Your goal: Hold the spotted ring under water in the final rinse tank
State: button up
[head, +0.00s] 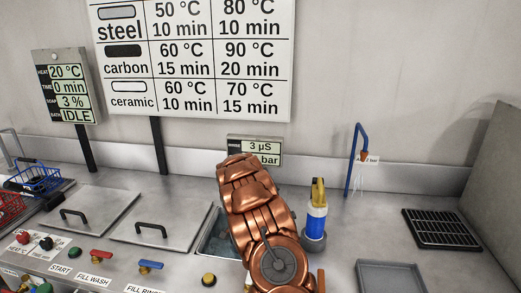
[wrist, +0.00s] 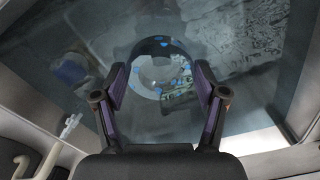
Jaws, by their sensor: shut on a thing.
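The spotted ring (wrist: 150,47), dark at the top and paler below with blue spots, shows at the middle of the wrist view. My gripper (wrist: 160,88) is shut on it, with a purple-padded finger at each side. The ring lies against the grey, reflecting water of the rinse tank (wrist: 265,140); I cannot tell how much of it is under the surface. In the head view the open tank (head: 212,243) shows beside my copper-coloured arm, which hides the gripper and the ring.
Two lidded tanks (head: 165,222) stand left of the open one. Valves and buttons line the front edge. A meter (head: 262,147) reads 3 µS.

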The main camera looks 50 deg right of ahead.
notch_tip(320, 180, up, 12)
dwell(1.1)
jog(key=shift+f, duration=0.1)
dwell(0.9)
